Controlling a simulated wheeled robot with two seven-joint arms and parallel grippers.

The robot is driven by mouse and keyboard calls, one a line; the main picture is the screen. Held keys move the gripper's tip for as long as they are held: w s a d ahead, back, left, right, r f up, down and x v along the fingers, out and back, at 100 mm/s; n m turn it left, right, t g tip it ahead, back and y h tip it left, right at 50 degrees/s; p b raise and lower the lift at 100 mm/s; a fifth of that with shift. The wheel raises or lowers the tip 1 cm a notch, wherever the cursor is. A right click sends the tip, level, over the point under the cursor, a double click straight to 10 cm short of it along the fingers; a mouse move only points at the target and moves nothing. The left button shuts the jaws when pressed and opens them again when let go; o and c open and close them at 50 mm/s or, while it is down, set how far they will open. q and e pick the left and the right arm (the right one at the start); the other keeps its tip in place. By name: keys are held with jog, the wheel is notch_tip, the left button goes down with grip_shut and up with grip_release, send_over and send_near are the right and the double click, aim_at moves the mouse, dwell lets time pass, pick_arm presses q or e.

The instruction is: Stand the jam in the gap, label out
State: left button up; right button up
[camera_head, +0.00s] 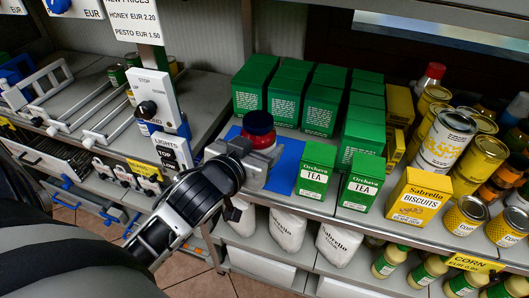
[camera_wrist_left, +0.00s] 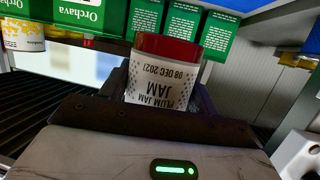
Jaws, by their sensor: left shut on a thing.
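The patch lies before green boxes, left of the front tea boxes (camera_head: 313,168). In the upside-down left wrist view, the jar's white label (camera_wrist_left: 160,83) reads "PLUM JAM" and faces my wrist; a red band (camera_wrist_left: 168,48) shows at the base. The jar looks roughly upright. My right gripper is not in view.
Green boxes (camera_head: 283,103) stand close behind the jar. A yellow biscuit box (camera_head: 418,196) and several cans (camera_head: 446,139) are at right. A control post (camera_head: 155,98) stands left of the gripper. White bags (camera_head: 287,229) fill the shelf below.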

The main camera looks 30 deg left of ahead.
pick_arm(q)
jog(key=w+a+f, duration=0.1)
jog(key=w+f, duration=0.1)
jog(key=w, duration=0.1)
jog(key=w+a+f, duration=0.2)
jog(key=f, duration=0.1)
jog(key=w+a+f, duration=0.2)
jog(key=w, duration=0.1)
jog(key=shift+w+f+b, duration=0.3)
jog(key=shift+w+b, duration=0.05)
jog(key=shift+w+f, duration=0.15)
jog(key=shift+f, duration=1.6)
jog(key=shift+f, duration=0.15)
jog(key=o, duration=1.4)
jog(key=shift+f, duration=0.1)
